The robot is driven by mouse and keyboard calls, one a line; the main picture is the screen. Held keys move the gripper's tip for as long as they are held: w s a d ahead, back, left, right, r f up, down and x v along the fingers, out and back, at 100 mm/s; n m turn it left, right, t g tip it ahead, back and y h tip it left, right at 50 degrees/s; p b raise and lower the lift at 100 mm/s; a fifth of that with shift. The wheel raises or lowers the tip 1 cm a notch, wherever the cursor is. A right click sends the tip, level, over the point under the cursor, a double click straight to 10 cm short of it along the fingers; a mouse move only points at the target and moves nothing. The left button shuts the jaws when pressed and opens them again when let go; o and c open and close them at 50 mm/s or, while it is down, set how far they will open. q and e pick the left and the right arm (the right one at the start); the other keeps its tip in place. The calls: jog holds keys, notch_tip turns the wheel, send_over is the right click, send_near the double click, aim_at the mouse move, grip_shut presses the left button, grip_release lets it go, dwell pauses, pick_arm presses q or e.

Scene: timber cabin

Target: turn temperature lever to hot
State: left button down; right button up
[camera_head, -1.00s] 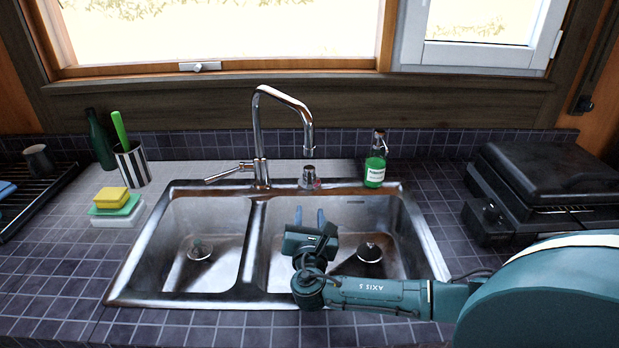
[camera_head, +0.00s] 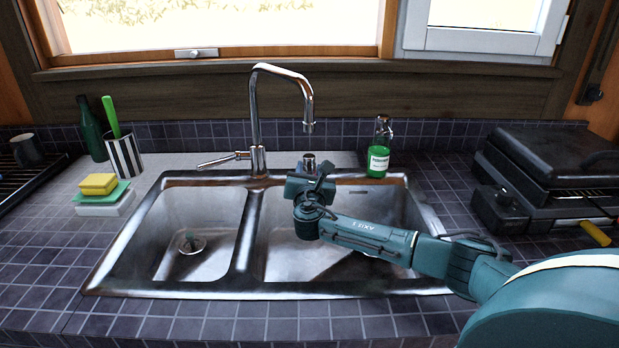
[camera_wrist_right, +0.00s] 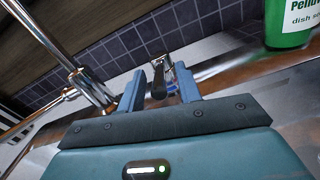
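The temperature lever (camera_head: 309,160) is a short chrome fitting behind the sink's back rim, right of the faucet (camera_head: 257,120). My right gripper (camera_head: 311,184) is just in front of it and hides its lower part in the head view. In the right wrist view, the blue fingers of my right gripper (camera_wrist_right: 160,74) are apart, with the dark end of the lever (camera_wrist_right: 158,88) showing between them. I cannot tell whether either finger touches it. My left gripper is in neither view.
The double sink (camera_head: 245,235) lies below my right arm. A green soap bottle (camera_head: 378,160) stands close to the right of the lever. The faucet's side handle (camera_head: 222,159) points left. Sponges (camera_head: 98,184) and a striped cup (camera_head: 125,156) are left; a black grill (camera_head: 550,165) is right.

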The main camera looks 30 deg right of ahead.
grip_shut()
dwell(0.4)
